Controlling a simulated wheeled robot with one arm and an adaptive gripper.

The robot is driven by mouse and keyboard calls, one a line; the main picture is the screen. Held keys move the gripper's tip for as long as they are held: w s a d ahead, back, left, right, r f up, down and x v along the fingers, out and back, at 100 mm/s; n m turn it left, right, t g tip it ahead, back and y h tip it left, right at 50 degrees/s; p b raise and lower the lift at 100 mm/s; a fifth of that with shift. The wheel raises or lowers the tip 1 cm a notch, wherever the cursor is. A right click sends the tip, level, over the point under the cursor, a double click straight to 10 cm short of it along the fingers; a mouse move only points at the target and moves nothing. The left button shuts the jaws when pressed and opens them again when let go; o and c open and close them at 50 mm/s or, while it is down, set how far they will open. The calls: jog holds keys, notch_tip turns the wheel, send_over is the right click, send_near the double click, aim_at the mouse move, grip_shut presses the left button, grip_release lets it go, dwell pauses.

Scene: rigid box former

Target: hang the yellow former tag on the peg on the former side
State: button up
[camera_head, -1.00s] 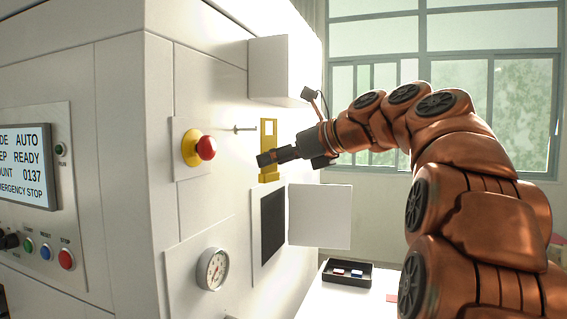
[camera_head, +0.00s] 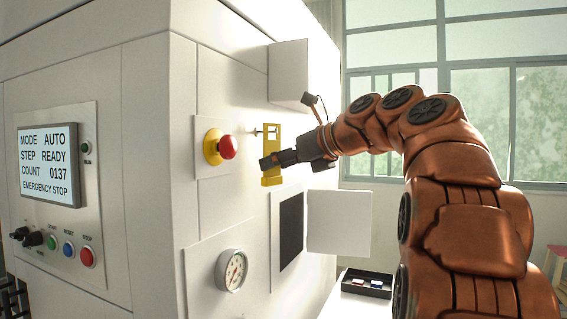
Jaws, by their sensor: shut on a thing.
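The yellow former tag (camera_head: 272,178) hangs upright in my gripper (camera_head: 270,161), which is shut on its middle. The tag has a rectangular opening near its top, and the dark fingers cover part of it. The thin metal peg (camera_head: 258,131) sticks out of the white former side, level with the opening. In the picture the peg's end meets the tag's upper left edge. I cannot tell whether the peg is inside the opening or only beside it.
A red emergency stop button (camera_head: 228,148) on a yellow base stands left of the peg. A white box (camera_head: 289,72) juts out above, and a gauge (camera_head: 232,270) sits below. An open white door (camera_head: 339,222) and a black tray (camera_head: 366,283) are lower right.

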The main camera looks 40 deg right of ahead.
jog(key=shift+w+a+f+p, duration=0.15)
jog(key=shift+w+a+p, duration=0.2)
jog(key=shift+p, duration=0.4)
jog(key=shift+f, duration=0.2)
dwell(0.3)
jog(key=o, duration=1.1)
